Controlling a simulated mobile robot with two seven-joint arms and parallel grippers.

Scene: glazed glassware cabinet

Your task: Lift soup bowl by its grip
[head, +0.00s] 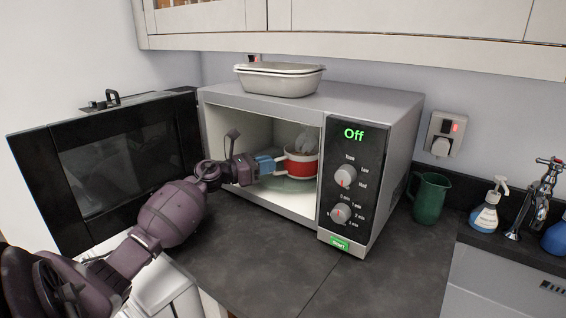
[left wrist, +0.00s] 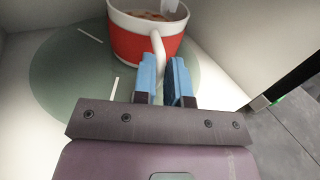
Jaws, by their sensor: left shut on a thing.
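The soup bowl (head: 301,164) is red with white bands and sits inside the open microwave, over the glass turntable (head: 285,185). In the left wrist view the bowl (left wrist: 138,42) shows brownish contents and a pale grip (left wrist: 157,50) on its near side. My left gripper (head: 277,165) reaches into the microwave from the left. Its blue fingers (left wrist: 166,70) are shut on the bowl's grip. The bowl looks upright; whether it touches the turntable I cannot tell. My right gripper is not in view.
The microwave (head: 370,105) has its door (head: 120,160) swung wide open to the left, and its display reads Off. A lidded dish (head: 279,82) stands on top. A green jug (head: 430,198) and a soap bottle (head: 485,215) stand at right. The dark counter (head: 270,255) in front is clear.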

